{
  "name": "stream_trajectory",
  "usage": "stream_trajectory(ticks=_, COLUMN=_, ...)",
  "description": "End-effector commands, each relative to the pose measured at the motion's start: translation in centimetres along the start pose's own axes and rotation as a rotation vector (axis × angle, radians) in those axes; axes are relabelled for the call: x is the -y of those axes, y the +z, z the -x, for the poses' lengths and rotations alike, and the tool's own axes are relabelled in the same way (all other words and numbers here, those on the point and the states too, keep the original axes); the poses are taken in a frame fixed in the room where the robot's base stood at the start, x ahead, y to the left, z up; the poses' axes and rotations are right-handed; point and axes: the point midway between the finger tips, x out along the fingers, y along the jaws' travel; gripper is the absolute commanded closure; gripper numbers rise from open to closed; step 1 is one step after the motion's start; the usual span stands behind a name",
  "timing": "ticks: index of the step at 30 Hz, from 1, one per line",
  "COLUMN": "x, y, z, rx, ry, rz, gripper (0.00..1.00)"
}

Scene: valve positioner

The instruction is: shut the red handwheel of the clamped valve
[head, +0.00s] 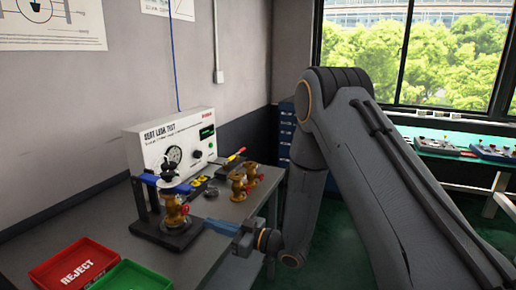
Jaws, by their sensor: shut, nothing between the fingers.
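The clamped valve (172,213) is a brass-coloured body standing upright in a dark clamp stand (166,236) at the front of the test bench. Its red handwheel (185,209) shows as a small red patch on the valve's right side, too small to tell how far it is turned. My gripper (208,224) comes in from the right with blue fingers, below and right of the handwheel. The fingers are shut with nothing between them. They look close to the valve, but I cannot tell whether they touch it.
A white seat leak test unit (166,140) with a gauge stands behind the clamp. More brass valves (238,184) with red parts stand on the bench to the right. A red reject tray (77,262) and a green tray (132,277) are at the front left.

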Motion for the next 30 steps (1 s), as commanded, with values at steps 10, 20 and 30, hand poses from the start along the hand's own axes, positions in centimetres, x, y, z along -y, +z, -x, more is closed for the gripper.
stream_trajectory(ticks=10, x=1.0, y=0.0, z=-3.0, rx=-0.001, ry=-0.021, rz=0.002, gripper=1.0)
stream_trajectory(ticks=20, x=0.8, y=0.0, z=-6.5, rx=0.0, ry=-0.017, rz=0.001, gripper=1.0)
stream_trajectory(ticks=30, x=0.8, y=0.0, z=-7.6, rx=0.0, ry=-0.015, rz=0.0, gripper=1.0)
